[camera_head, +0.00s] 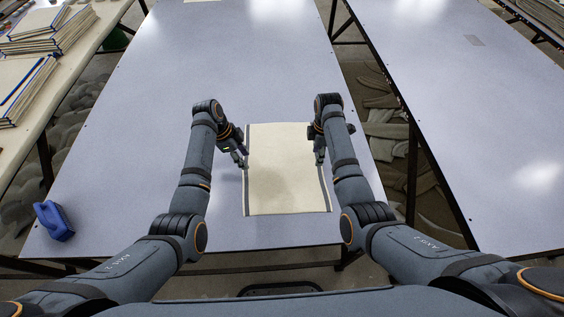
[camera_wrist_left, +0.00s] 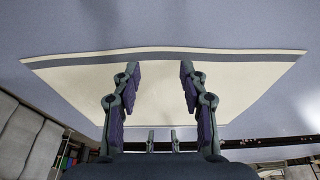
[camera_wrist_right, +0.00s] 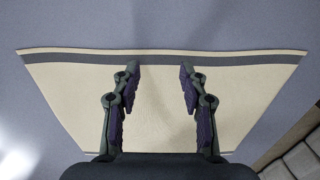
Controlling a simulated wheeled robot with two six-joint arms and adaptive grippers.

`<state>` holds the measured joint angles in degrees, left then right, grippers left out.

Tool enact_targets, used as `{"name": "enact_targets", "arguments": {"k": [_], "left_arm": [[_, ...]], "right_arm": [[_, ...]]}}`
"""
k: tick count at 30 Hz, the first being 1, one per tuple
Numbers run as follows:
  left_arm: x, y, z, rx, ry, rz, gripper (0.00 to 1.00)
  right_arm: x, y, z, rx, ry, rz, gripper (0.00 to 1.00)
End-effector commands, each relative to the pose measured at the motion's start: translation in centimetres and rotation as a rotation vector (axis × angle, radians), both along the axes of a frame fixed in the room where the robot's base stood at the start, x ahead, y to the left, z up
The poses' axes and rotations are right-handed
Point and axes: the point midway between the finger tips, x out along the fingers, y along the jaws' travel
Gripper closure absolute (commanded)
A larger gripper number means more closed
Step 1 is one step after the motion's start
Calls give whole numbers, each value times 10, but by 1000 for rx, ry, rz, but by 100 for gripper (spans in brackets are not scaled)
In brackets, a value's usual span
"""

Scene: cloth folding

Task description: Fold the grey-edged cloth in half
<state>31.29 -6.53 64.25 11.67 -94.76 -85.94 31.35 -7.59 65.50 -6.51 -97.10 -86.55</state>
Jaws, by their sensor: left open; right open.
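The cream cloth (camera_head: 285,180) with grey edge bands lies flat and unfolded on the table, one band along its left side and one along its right. My left gripper (camera_head: 242,160) is open beside the cloth's left edge. In the left wrist view, the cloth (camera_wrist_left: 155,75) and its grey band lie past the open left fingers (camera_wrist_left: 160,72). My right gripper (camera_head: 320,158) is open over the right edge. In the right wrist view, the cloth (camera_wrist_right: 155,95) lies below the open right fingers (camera_wrist_right: 160,75), with the grey band beyond the tips. Neither gripper holds anything.
The grey-blue table (camera_head: 230,60) is clear around the cloth. A blue object (camera_head: 54,221) stands near its front left corner. Stacks of blue-edged cloths (camera_head: 50,35) lie on a side table at the left. Another table (camera_head: 480,110) stands at the right, across a gap.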

Motion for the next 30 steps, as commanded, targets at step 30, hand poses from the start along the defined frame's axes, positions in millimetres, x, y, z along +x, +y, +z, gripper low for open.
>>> {"name": "enact_targets", "arguments": {"k": [30], "left_arm": [[0, 0, -19, 1, 0, 1, 86]], "right_arm": [[0, 0, -18, 0, 0, -1, 86]]}}
